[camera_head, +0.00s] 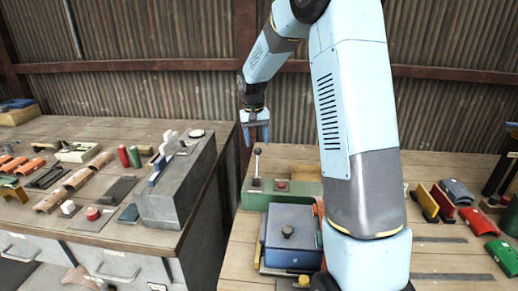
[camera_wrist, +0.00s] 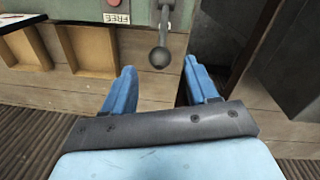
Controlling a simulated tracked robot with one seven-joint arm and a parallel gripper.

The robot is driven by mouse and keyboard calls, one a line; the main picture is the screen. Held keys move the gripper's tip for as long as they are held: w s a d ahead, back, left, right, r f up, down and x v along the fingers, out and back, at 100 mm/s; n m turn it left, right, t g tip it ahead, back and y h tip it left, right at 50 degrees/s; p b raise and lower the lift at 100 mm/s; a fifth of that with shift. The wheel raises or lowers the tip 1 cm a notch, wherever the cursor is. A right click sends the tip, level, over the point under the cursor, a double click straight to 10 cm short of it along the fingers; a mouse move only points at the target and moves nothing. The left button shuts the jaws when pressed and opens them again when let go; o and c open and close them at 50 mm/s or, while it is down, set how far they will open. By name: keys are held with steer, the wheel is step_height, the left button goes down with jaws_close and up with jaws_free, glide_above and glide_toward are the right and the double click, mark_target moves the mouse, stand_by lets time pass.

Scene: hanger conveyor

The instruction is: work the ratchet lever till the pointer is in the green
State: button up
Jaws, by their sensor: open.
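The ratchet lever (camera_head: 257,166) is a thin upright rod with a dark ball knob. It stands at the left end of a green box (camera_head: 307,190). In the wrist view the ball knob (camera_wrist: 159,57) appears in the gap between the fingertips, just beyond them. My gripper (camera_head: 256,140) points down above the knob, and its blue fingers (camera_wrist: 159,68) are open and empty. I cannot make out the pointer or a green zone in either view.
A red button (camera_head: 282,186) sits beside the lever on the box, near a FREE label (camera_wrist: 117,18). A blue-grey box (camera_head: 290,240) stands in front. A grey block (camera_head: 180,185) stands on the left bench, across a gap. Coloured parts lie on the right.

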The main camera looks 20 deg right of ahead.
glide_above(257, 164)
steer(key=w, duration=0.3)
steer(key=shift+s+d+f, duration=0.15)
steer(key=shift+d+f, duration=0.1)
steer(key=shift+f, duration=0.8)
steer(key=shift+s+d+f, duration=0.1)
steer(key=shift+d+f, duration=0.1)
steer(key=shift+f, duration=0.85)
jaws_close()
